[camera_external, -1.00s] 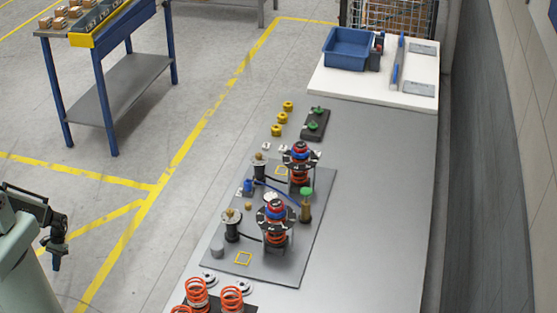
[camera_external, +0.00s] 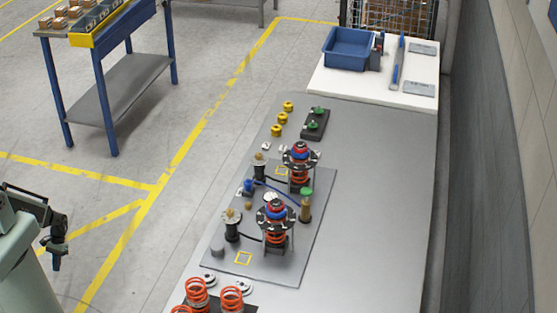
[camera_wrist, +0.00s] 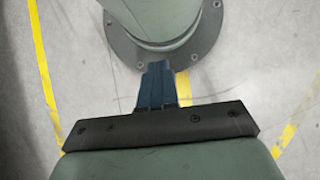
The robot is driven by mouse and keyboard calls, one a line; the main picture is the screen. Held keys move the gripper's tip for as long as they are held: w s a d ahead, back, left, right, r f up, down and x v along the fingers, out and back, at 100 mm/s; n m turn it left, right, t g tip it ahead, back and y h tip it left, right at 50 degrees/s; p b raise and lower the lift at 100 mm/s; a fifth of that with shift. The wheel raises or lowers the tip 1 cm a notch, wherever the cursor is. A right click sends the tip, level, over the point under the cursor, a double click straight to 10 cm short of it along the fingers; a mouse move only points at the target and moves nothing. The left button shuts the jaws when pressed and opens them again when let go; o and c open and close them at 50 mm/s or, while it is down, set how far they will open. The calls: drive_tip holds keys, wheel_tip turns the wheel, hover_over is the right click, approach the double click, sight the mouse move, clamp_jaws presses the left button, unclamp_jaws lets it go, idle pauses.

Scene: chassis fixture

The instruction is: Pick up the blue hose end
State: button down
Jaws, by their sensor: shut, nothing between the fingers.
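A thin blue hose (camera_external: 283,191) lies across the grey fixture plate (camera_external: 305,255) in the external view. It runs from near a blue fitting (camera_external: 248,187) on the left towards a brass post with a green cap (camera_external: 306,192) on the right. The hose ends are too small to tell apart. My gripper (camera_external: 56,264) hangs over the floor at the far left, well away from the bench and the hose. In the wrist view my gripper's blue-grey fingers (camera_wrist: 157,85) are together and empty, in front of my base. No hose shows in that view.
Two strut assemblies (camera_external: 300,165) with red and blue tops stand on the plate. Orange springs (camera_external: 197,293) stand at the bench's near end. A blue bin (camera_external: 348,48) is at the far end. The bench's right side is clear. A blue-legged table (camera_external: 105,90) stands at upper left.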

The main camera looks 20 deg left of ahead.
drive_tip(key=c, duration=0.8)
unclamp_jaws()
drive_tip(key=shift+o, duration=0.2)
